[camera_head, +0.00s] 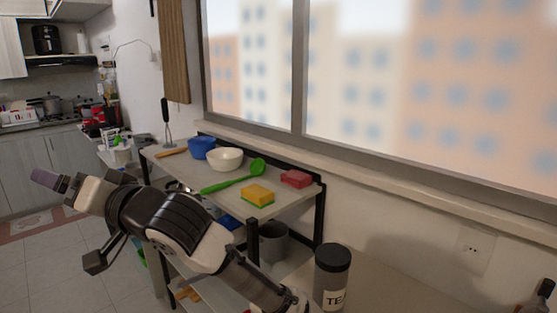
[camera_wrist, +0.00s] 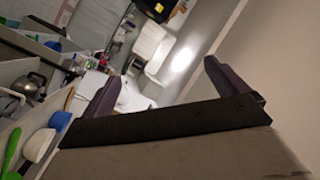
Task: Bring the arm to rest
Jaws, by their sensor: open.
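My arm (camera_head: 185,225) reaches from the bottom of the head view up toward the left, in front of the shelf's left end. My gripper (camera_wrist: 163,74) is open, with its two dark fingers wide apart and nothing between them in the wrist view. In the head view its end, with a purple-grey finger, points left over the floor, apart from the shelf and the kitchen counter. The arm hides part of the shelf's front left side and what lies behind it.
A shelf unit (camera_head: 300,203) beside the window holds a blue bowl (camera_head: 202,148), white bowl (camera_head: 225,159), green spoon (camera_head: 235,178), yellow sponge (camera_head: 257,194) and red sponge (camera_head: 296,178). A dark-lidded tea canister (camera_head: 332,275) stands near my arm. Tiled floor (camera_head: 45,265) is open at left.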

